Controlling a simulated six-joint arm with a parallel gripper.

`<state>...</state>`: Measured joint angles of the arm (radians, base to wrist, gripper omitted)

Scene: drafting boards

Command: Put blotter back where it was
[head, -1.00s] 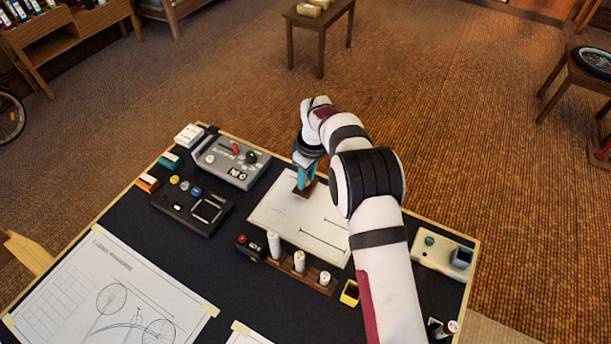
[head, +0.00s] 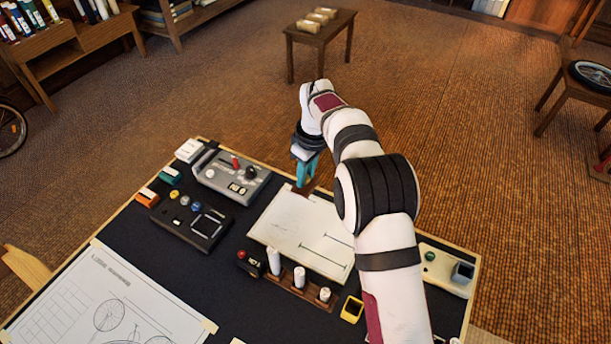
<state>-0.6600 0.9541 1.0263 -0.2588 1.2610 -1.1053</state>
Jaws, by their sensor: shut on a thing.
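My gripper (head: 306,168), with teal fingers, is near the far edge of the white drawing sheet (head: 292,228) in the head view. It is shut on the blotter (head: 309,186), a small brown piece just below the fingertips, mostly hidden by them. The blotter appears over the sheet's back edge; I cannot tell whether it touches the board (head: 135,225).
A grey control box (head: 232,178) and a black panel (head: 190,218) stand left of the sheet. A brown rack (head: 299,283) with white cylinders stands in front.

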